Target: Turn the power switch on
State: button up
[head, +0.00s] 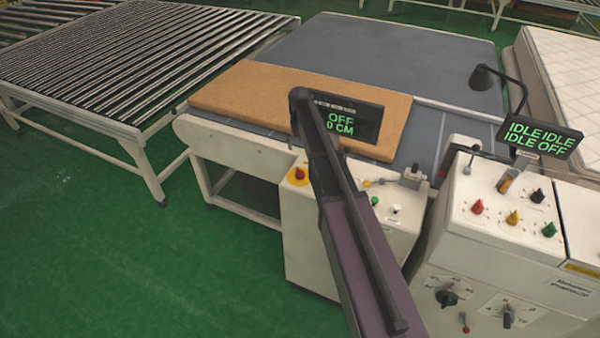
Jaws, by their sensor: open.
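No control is readably labelled as the power switch. A white control box (301,235) carries a red knob on a yellow plate (299,175), a small green control (374,200) and a white one (396,209). A screen (350,122) above it reads OFF and 0 CM. The machine cabinet on the right (440,250) has red (477,207), yellow (513,217), black (538,196) and green (549,230) knobs, plus black dials (447,298). My dark arm crosses the box's front and covers part of it. My gripper's fingers cannot be seen.
A brown mattress slab (245,90) lies on the grey conveyor table (380,50). A roller conveyor (130,45) stands left, and a white quilted mattress (575,75) right. A second screen (540,136) reads IDLE IDLE, IDLE OFF. Green floor (80,260) is clear at lower left.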

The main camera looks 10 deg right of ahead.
aim_at(300, 170)
jog(key=shift+f, duration=0.15)
notch_tip(300, 170, down, 14)
jog(key=b, duration=1.3)
jog(key=shift+r+b, duration=0.25)
jog(key=shift+b, duration=0.05)
jog(key=c, duration=1.2)
